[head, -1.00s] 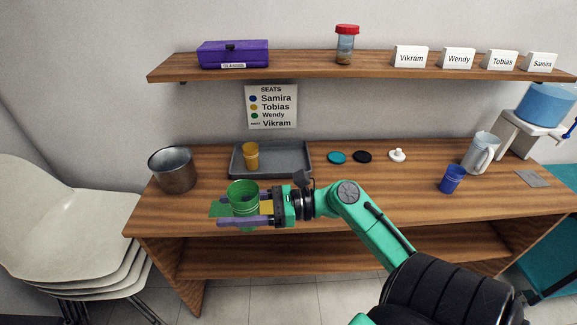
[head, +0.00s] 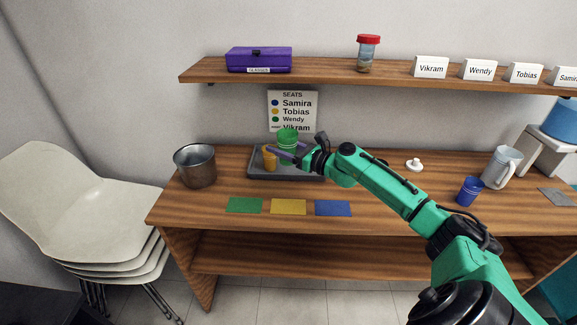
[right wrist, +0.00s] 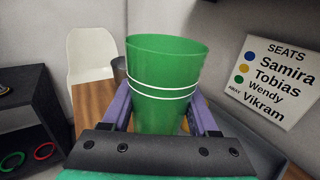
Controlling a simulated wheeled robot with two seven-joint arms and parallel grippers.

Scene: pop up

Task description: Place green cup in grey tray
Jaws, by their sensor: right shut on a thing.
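The green cup (head: 287,140) is upright between the fingers of my right gripper (head: 291,153). In the right wrist view the green cup (right wrist: 165,80) fills the space between the purple fingers, and the gripper is shut on it. In the head view the cup appears over the grey tray (head: 262,173), to the right of the yellow cup (head: 269,158) that stands in the tray. I cannot tell whether the green cup's base touches the tray, as the gripper hides it. My left gripper is not in view.
A metal bucket (head: 196,167) stands left of the tray. Green (head: 244,205), yellow (head: 288,207) and blue (head: 333,208) cards lie in front. A blue cup (head: 469,191) and a pitcher (head: 501,167) stand at the right. A shelf (head: 330,76) hangs above the tray.

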